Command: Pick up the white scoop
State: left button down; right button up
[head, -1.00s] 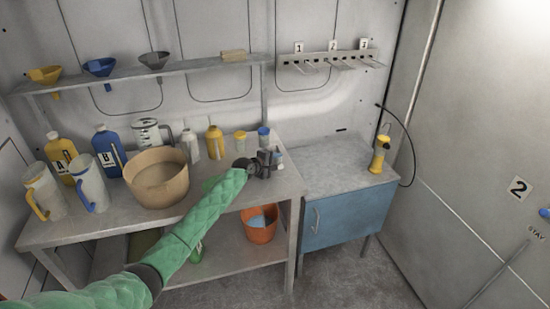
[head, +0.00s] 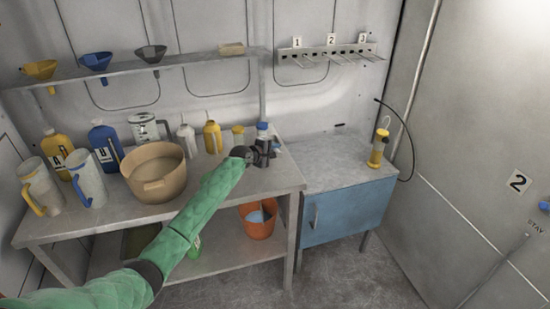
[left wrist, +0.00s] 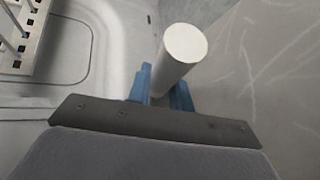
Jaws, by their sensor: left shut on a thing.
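My left gripper (head: 264,148) is over the right end of the workbench, at the end of the green-sleeved arm. In the left wrist view its blue fingers (left wrist: 160,92) are shut on a white round-ended cylinder (left wrist: 180,52), which I take to be the handle of the white scoop. The rest of the scoop is hidden. In the head view the gripper mostly covers it. I cannot tell whether it touches the bench. My right gripper is not in view.
The workbench (head: 225,200) holds a tan tub (head: 155,185), jugs and several bottles left of the gripper.

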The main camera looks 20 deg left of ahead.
pick_arm(q)
jog(key=s+d+r+b, duration=0.3)
jog(key=d+r, duration=0.5)
jog(key=d, duration=0.3)
jog(key=shift+s+b, duration=0.2)
jog(key=shift+b, duration=0.3)
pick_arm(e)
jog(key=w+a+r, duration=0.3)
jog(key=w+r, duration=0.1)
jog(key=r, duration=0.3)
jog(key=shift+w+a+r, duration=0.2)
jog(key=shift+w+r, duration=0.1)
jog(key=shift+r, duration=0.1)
pick_arm(q)
jog(key=shift+d+r, duration=0.1)
jog(key=shift+d, duration=0.05)
